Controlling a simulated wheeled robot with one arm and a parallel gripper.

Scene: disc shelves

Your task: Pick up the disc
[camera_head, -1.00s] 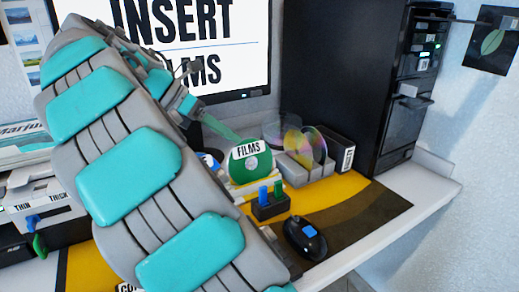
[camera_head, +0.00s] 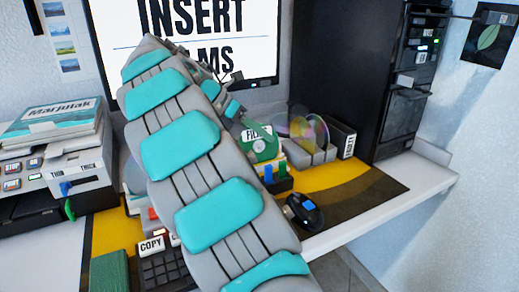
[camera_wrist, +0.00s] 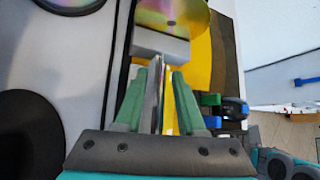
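The green disc with a white "FILMS" label (camera_head: 258,147) stands upright in a light holder on the desk in the head view. My gripper (camera_wrist: 159,72) has two green fingers pointing at the desk. In the wrist view the fingers stand on either side of a thin upright edge (camera_wrist: 153,95), likely the disc, with gaps that look free beside it. In the head view a green finger overlaps the disc's upper right. Part of the label is hidden.
A rainbow disc (camera_head: 308,131) stands in a grey rack (camera_head: 312,156) to the right. A dark block with blue and green pegs (camera_head: 278,180) and a black mouse (camera_head: 303,211) are in front. The monitor (camera_head: 262,85) is behind, the black tower (camera_head: 335,70) at right.

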